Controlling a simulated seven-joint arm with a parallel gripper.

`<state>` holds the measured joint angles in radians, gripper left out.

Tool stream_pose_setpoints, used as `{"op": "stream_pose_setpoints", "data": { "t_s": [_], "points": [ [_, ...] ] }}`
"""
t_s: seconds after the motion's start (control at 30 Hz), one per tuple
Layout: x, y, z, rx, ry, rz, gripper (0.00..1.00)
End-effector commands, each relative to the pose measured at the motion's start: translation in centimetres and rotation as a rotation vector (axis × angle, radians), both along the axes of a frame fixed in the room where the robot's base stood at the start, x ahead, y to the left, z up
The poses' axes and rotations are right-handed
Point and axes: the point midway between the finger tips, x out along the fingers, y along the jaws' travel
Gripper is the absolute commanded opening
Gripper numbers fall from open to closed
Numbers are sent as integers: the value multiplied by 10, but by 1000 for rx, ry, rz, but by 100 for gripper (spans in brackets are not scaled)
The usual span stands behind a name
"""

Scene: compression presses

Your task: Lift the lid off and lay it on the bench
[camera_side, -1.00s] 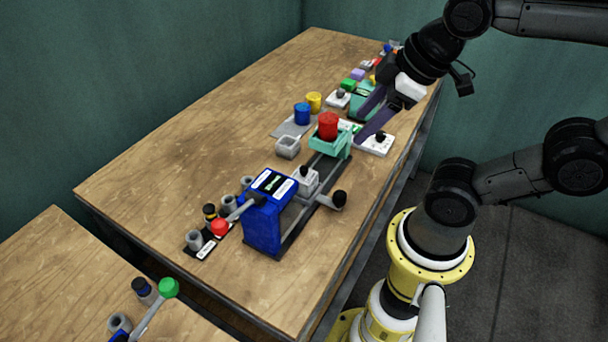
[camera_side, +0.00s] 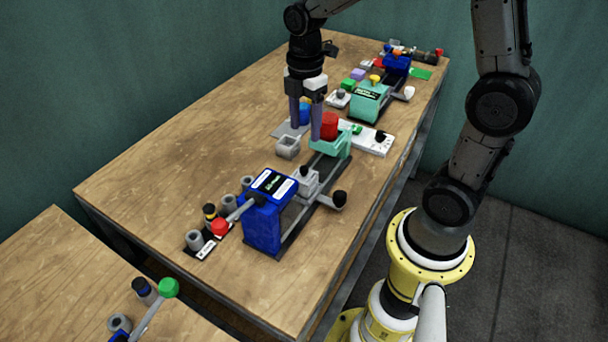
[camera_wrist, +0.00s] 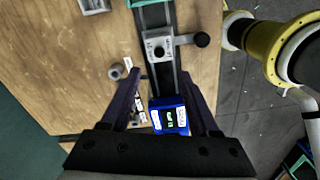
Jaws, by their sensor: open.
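My gripper (camera_side: 306,132) is open and empty, pointing down above the bench (camera_side: 190,150) by the red cylinder. Its two purple fingers also show in the wrist view (camera_wrist: 160,78), with the press rail between them. A light grey block with a dark knob on top (camera_side: 305,182) sits on the rail of the blue press (camera_side: 263,222). This block may carry the lid; I cannot make out a seam. In the wrist view the block (camera_wrist: 158,48) lies beyond the fingertips, and the blue press (camera_wrist: 169,117) is between the fingers.
A red cylinder (camera_side: 329,122) stands in a teal tray (camera_side: 335,145) on the rail. A teal press (camera_side: 369,102) stands behind. The bench's left part is clear.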

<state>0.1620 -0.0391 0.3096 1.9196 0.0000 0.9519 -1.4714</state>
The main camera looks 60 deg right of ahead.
Motion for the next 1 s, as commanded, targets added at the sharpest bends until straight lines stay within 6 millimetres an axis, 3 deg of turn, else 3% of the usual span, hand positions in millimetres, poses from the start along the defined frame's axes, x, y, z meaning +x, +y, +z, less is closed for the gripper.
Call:
{"op": "stream_pose_setpoints", "data": {
  "t_s": [0.1,0.3,0.57,0.8,1.0],
  "points": [
    [-2,1,-25,1,8,0,62],
    [-1,1,-56,1,3,0,62],
    [0,2,-74,1,3,1,62],
    [1,5,-108,0,5,1,62],
    [2,5,-118,0,0,1,62]
  ]
}}
